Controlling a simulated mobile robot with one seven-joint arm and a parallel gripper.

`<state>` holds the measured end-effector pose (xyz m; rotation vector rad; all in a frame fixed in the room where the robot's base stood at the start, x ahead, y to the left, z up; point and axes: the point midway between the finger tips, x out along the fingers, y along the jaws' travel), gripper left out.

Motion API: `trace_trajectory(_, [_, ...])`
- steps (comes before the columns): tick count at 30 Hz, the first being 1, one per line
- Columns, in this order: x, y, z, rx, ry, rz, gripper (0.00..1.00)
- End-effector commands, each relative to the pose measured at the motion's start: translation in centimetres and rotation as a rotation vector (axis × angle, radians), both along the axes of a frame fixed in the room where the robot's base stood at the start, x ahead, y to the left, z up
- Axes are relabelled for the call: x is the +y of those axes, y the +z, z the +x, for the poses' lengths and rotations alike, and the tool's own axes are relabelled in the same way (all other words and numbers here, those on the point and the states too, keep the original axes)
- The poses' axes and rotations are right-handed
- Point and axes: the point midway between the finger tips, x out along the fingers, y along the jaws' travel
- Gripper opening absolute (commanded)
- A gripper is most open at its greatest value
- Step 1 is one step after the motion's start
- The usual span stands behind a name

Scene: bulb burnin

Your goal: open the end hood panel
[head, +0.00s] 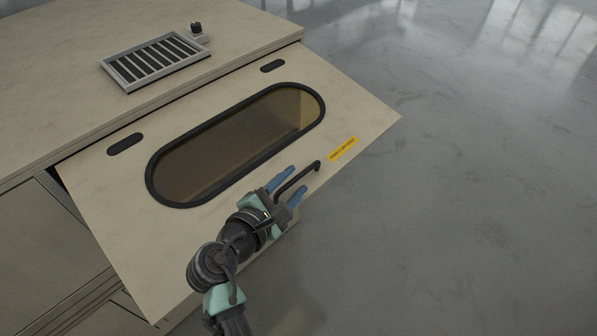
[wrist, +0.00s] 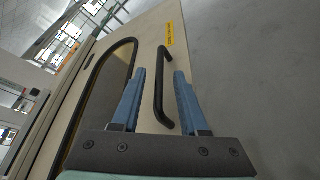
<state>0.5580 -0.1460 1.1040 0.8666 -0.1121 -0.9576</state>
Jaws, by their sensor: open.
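The end hood panel (head: 110,200) is a beige sheet with a long oval window (head: 235,145). It slopes outward and down from the top edge of the cabinet, and its lower edge stands clear of the cabinet side. A black bar handle (head: 312,167) sits near its lower edge, beside a yellow label (head: 343,149). My gripper (head: 297,179) is open at the handle, with blue fingers on either side of the bar. In the wrist view, the handle (wrist: 158,85) runs lengthwise between the two spread fingers. I cannot tell whether either finger touches it.
The cabinet top (head: 60,60) carries a slatted vent (head: 155,60) and a small dark knob (head: 196,29). Two dark slots (head: 125,144) flank the window's upper side. Open grey floor (head: 460,200) lies to the right and in front.

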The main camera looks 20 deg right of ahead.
Motion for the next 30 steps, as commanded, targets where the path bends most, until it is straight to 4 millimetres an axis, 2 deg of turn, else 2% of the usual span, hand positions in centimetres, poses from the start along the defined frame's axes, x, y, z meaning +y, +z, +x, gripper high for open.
trace_trajectory(6, [-1.9,-0.6,1.5,-0.001,0.000,0.001,0.43])
trace_trajectory(17, [-2.3,-0.8,1.8,-0.002,0.001,0.001,0.43])
trace_trajectory(25, [-2.2,-0.8,1.8,-0.002,0.001,0.001,0.00])
trace_trajectory(30, [-2.2,-0.8,1.8,-0.002,0.001,0.001,0.00])
